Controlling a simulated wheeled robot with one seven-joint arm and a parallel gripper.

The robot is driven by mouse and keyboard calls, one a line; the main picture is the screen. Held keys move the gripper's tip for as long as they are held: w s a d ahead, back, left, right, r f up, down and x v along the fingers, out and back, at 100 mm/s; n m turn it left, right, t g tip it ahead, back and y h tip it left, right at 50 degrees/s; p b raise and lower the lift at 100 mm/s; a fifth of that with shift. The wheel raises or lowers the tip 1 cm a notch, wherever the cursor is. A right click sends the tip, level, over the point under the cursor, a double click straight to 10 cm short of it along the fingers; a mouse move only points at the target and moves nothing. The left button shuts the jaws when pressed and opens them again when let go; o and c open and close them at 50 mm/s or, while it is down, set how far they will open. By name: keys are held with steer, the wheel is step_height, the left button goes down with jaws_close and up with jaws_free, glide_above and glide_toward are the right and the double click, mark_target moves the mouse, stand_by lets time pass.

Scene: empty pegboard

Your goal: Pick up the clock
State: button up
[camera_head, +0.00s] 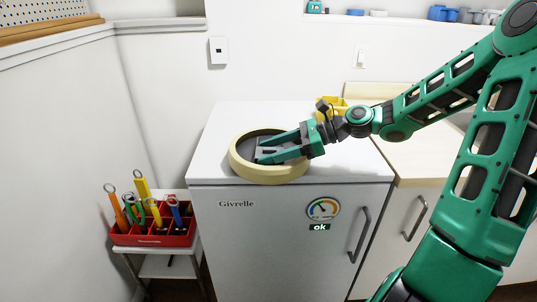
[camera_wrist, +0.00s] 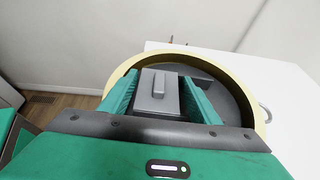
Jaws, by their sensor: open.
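The clock (camera_head: 270,174) is a round thing with a cream rim, lying flat on the white top of the cabinet near its front edge. Its dark grey recessed back faces up, and its face is hidden. A grey box (camera_wrist: 158,92) with a raised bar stands in the middle of that back. My gripper (camera_head: 262,150) is open and reaches over the clock from the right. In the wrist view its two green fingers lie on either side of the grey box, inside the rim (camera_wrist: 125,70). I cannot tell whether they touch the box.
The white cabinet (camera_head: 205,155) has free room on top around the clock. A yellow object (camera_head: 334,104) stands behind my gripper. A counter (camera_head: 430,150) adjoins at the right; walls stand behind and left.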

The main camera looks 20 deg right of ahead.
steer(key=shift+a, duration=0.15)
steer(key=shift+w, duration=0.1)
steer(key=c, duration=1.4)
steer(key=shift+r, duration=0.55)
step_height(320, 180, up, 3)
steer(key=s+a+r, duration=0.2)
steer(key=a, duration=0.1)
steer(key=s+a+r, duration=0.2)
steer(key=a, duration=0.1)
steer(key=s+a+r, duration=0.2)
steer(key=a, duration=0.2)
steer(key=shift+r, duration=0.4)
jaws_close()
